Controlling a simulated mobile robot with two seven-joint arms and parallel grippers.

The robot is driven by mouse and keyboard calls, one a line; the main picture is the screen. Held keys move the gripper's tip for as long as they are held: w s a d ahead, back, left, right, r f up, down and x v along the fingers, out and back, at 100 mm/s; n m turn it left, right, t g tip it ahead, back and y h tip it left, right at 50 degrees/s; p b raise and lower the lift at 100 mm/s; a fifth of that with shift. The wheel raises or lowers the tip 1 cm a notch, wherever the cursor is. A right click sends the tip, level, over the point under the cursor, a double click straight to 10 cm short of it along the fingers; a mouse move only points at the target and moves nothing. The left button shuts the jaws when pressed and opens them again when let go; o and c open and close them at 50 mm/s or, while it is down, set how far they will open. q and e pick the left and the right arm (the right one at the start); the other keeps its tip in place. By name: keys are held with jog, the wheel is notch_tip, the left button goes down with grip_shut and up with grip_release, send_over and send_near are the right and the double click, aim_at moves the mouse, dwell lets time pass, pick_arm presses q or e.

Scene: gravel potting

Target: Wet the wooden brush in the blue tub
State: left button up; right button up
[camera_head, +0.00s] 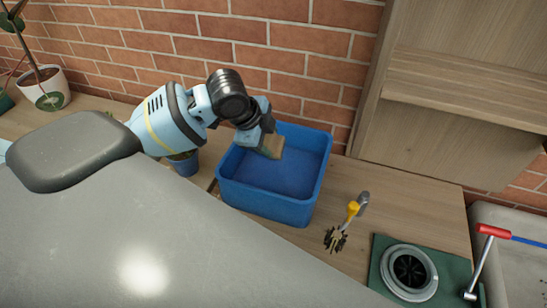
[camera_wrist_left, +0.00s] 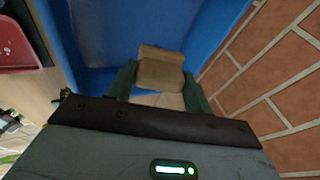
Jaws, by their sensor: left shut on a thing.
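The blue tub (camera_head: 268,207) stands on the wooden counter against the brick wall. Its blue inside also shows in the left wrist view (camera_wrist_left: 100,40). My left gripper (camera_head: 264,138) reaches over the tub's back left part, pointing down into it. It is shut on the wooden brush (camera_head: 271,146), a tan block that also shows between the fingers in the left wrist view (camera_wrist_left: 160,70). The brush is over or inside the tub; I cannot tell whether it touches the bottom or any water. My right gripper is not in view.
A small dark-headed tool with a yellow part (camera_head: 352,210) stands right of the tub. A potted plant (camera_head: 52,95) stands far left.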

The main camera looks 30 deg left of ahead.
aim_at(268, 137)
pick_arm(q)
jog(key=shift+r, duration=2.35)
dwell(0.6)
jog(key=shift+r, duration=2)
